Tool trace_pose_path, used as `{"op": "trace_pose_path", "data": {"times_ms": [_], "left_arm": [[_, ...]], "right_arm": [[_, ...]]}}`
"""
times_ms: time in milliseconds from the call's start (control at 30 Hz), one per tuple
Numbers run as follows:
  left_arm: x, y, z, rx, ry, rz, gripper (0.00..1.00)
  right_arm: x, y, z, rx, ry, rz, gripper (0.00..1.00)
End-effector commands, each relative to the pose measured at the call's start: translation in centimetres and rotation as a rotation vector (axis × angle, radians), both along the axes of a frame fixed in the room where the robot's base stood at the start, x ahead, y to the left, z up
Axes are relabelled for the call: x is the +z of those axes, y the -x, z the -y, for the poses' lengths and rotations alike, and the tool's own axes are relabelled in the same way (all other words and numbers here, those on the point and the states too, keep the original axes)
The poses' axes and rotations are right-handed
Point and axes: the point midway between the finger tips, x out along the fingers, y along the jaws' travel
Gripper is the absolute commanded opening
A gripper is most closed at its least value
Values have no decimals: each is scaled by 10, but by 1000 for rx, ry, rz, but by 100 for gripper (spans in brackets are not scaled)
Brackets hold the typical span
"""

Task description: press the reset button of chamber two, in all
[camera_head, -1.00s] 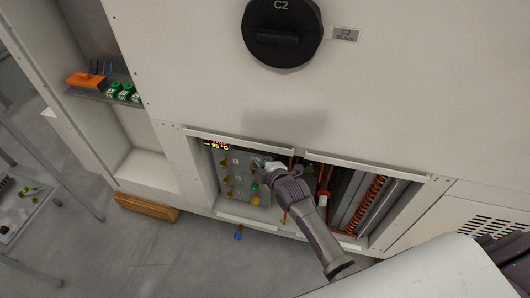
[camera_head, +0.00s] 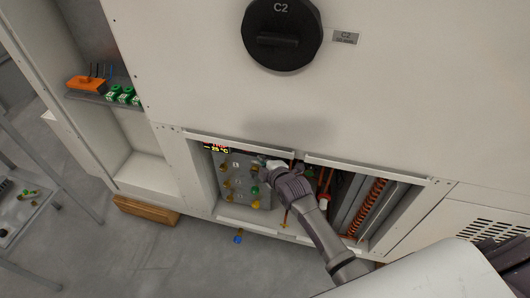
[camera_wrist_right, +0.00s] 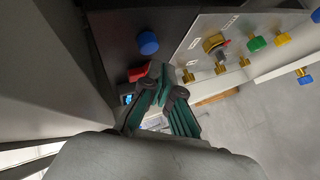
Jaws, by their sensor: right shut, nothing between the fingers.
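The chamber front carries a large black C2 knob (camera_head: 283,36) and a small C2 label (camera_head: 345,38). I cannot read which button is reset. My left gripper is not in view.
Copper coils (camera_head: 364,207) and dark plates fill the recess's right half. A wooden block (camera_head: 146,209) lies on the floor. A metal-legged table (camera_head: 30,200) is at far left.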

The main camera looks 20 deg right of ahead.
Motion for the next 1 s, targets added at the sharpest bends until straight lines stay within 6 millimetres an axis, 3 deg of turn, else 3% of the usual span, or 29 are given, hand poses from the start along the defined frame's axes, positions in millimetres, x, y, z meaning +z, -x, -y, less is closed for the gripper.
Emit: {"op": "trace_pose_path", "data": {"times_ms": [1000], "left_arm": [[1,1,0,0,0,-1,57]], "right_arm": [[0,-7,5,1,1,-1,0]]}}
